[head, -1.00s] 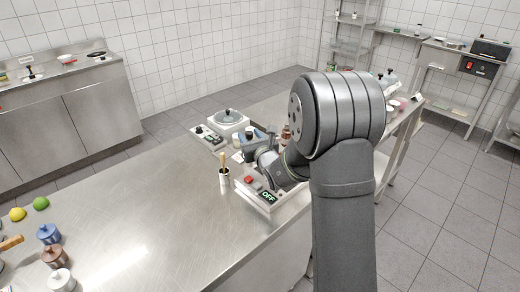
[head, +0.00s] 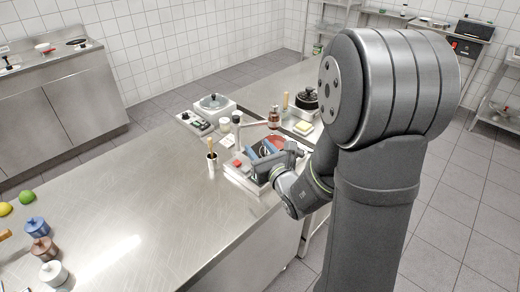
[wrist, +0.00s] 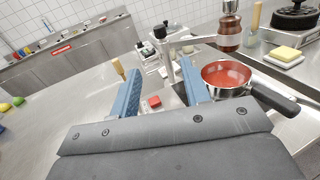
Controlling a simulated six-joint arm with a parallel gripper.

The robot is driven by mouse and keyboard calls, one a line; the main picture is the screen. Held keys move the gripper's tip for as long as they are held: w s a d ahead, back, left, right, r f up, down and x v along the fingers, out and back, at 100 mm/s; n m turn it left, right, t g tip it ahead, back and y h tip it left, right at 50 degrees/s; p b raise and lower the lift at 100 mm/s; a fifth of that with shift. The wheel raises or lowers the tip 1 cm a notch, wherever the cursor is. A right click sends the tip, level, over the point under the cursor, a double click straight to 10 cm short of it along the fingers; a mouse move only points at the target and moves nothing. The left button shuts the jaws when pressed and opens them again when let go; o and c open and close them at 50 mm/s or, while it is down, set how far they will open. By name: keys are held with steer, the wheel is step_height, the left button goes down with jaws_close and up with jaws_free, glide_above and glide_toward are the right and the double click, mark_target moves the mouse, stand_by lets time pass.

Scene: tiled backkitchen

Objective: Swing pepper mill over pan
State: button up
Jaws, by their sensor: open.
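The pepper mill (wrist: 229,33), brown with a pale metal band, is at the end of a pale horizontal arm (wrist: 192,40) on a post; it also shows in the head view (head: 274,116). The pan (wrist: 228,75) holds red sauce, its dark handle pointing right. In the wrist view the mill appears behind and above the pan; the head view shows the pan (head: 275,142) partly hidden by my gripper. My gripper (wrist: 160,82) is open and empty, its blue fingers apart, left of the pan and on the near side of the arm and post.
A red button (wrist: 154,102) shows between my fingers. A cup with a wooden-handled tool (head: 212,158) stands left of my gripper. A yellow block on a white dish (wrist: 286,54) and a black pot (wrist: 296,16) are to the right.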

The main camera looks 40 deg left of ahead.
steer(key=c, duration=0.3)
steer(key=shift+s+a+r+n, duration=0.1)
steer(key=shift+s+a+n, duration=0.05)
steer(key=shift+a+n, duration=0.15)
steer(key=c, duration=0.4)
steer(key=s+a+n+g, duration=0.1)
steer(key=n+g, duration=0.1)
steer(key=n, duration=0.1)
steer(key=s+a+n+g, duration=0.2)
steer(key=n+g, duration=0.1)
steer(key=n, duration=0.1)
steer(key=s+a+n+g+h, duration=0.1)
steer(key=s+a+n+g, duration=0.1)
steer(key=n+g, duration=0.1)
steer(key=shift+s+a+r+n, duration=0.2)
steer(key=shift+r+n, duration=0.2)
steer(key=shift+n, duration=0.2)
jaws_close()
steer(key=w+a+r+n+t+h, duration=0.1)
steer(key=w+r+n+t+h, duration=0.3)
steer(key=w+n, duration=0.55)
steer(key=w+r+n+t+h, duration=0.2)
steer(key=w+n+h, duration=0.4)
steer(key=n, duration=0.6)
steer(key=shift+y, duration=0.3)
steer(key=x, duration=1)
steer(key=shift+w+r, duration=0.15)
steer(key=shift+w, duration=0.25)
